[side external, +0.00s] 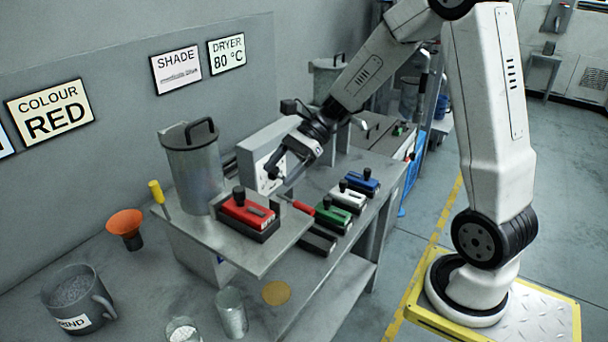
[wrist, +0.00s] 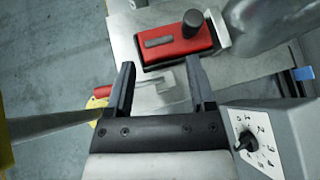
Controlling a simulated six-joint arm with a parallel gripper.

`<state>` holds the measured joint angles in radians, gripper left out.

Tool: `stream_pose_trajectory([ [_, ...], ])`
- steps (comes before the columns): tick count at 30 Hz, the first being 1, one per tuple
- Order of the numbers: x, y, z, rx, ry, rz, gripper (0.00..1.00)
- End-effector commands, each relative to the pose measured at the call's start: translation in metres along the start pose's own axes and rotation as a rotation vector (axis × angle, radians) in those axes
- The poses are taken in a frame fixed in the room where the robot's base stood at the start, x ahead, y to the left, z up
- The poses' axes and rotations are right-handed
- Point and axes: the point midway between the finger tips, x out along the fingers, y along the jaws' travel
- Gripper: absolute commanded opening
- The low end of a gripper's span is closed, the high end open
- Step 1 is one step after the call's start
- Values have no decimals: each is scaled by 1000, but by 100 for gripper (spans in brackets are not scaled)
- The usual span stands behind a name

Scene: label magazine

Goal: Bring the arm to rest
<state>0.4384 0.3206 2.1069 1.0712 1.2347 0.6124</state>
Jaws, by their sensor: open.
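My gripper (side external: 281,176) is open and empty in the side view, in the air beside the grey control box and behind the raised metal stand. In the wrist view its two dark fingers (wrist: 158,72) are spread apart with nothing gripped between them. The red block with a black knob (side external: 247,212) sits on the stand; in the wrist view it lies beyond the fingertips (wrist: 178,42). A red handle (side external: 303,207) shows at the stand's edge, and in the wrist view it is left of the fingers (wrist: 102,91).
The grey control box (side external: 262,155) with a dial (wrist: 245,141) is close to my gripper. A lidded metal canister (side external: 196,165) stands on the stand (side external: 262,258). Green (side external: 334,211), white (side external: 349,196) and blue (side external: 361,180) blocks line the bench. An orange funnel (side external: 126,224) and mug (side external: 75,300) are left.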

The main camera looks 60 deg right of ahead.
Motion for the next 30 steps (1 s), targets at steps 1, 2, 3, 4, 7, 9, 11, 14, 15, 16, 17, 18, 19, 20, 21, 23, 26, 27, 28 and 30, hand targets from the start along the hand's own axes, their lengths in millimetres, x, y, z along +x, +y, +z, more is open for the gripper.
stream_pose_trajectory([
  [1,4,9,3,-66,50,33,70],
  [2,6,15,4,-107,82,53,70],
  [3,7,22,4,-167,126,82,70],
  [4,8,28,4,-211,159,102,70],
  [7,10,44,3,-366,262,171,70],
  [9,10,53,2,-472,328,216,70],
  [11,9,60,1,-561,380,253,70],
  [14,8,70,0,-712,462,313,70],
  [15,7,73,-1,-773,493,338,70],
  [16,6,75,-2,-817,516,356,70],
  [17,6,77,-3,-864,538,375,70],
  [18,5,80,-5,-923,567,399,70],
  [19,5,82,-7,-968,587,420,70],
  [20,4,83,-8,-1013,608,438,70],
  [21,4,85,-10,-1073,634,463,70],
  [23,5,88,-14,-1162,669,502,70],
  [26,8,92,-22,-1312,720,572,70],
  [27,11,94,-27,-1362,732,600,70],
  [28,13,96,-31,-1398,741,619,70],
  [30,18,99,-40,-1473,753,662,70],
])
